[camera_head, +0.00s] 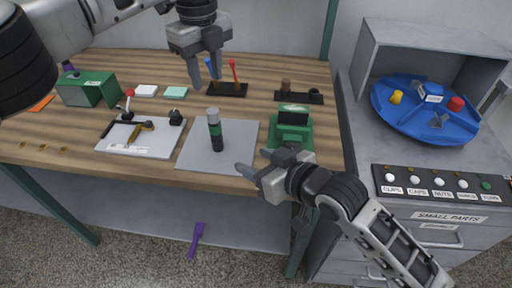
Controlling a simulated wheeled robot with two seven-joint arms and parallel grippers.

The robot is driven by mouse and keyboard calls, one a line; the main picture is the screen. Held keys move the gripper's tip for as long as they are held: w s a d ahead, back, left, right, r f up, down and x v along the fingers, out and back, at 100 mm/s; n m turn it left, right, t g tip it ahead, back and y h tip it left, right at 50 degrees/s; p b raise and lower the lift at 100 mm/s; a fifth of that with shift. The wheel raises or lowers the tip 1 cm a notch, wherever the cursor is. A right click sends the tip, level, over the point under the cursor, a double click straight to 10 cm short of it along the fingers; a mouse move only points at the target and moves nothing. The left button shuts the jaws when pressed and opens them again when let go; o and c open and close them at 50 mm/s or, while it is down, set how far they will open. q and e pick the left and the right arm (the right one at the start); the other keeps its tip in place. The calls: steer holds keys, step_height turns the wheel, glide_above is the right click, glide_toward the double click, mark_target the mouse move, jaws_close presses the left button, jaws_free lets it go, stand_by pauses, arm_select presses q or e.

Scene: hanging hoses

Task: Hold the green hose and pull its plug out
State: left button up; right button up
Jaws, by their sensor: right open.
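I see no green hose and no plug in the head view. My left gripper (207,84) points down over the back of the wooden bench, its fingers apart. A blue-handled tool (209,67) shows between or behind its fingers; I cannot tell whether they touch it. My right gripper (250,163) is open and empty at the bench's front edge, just right of a grey mat (190,153). A grey, green and black cylinder (214,130) stands upright on that mat, apart from the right gripper.
A red-handled tool (234,73) stands in a black rack (235,90). Green boxes sit at left (88,89) and right (290,128). A white board (142,138) holds small parts. A cabinet with a blue round tray (428,122) stands right. A purple tool (196,240) lies below.

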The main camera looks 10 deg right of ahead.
mark_target(220, 136)
steer(key=shift+n, duration=0.4)
steer(key=x, duration=0.5)
steer(key=r+x, duration=0.1)
steer(key=x, duration=0.5)
steer(key=w+r+x, duration=0.1)
steer(key=x, duration=0.4)
steer(key=shift+w, duration=0.25)
steer(key=c, duration=1.1)
arm_select(q)
steer(key=o, duration=0.3)
arm_select(e)
steer(key=shift+o, duration=0.2)
arm_select(q)
steer(key=shift+s+d+f, duration=0.1)
steer(key=shift+s+d, duration=0.05)
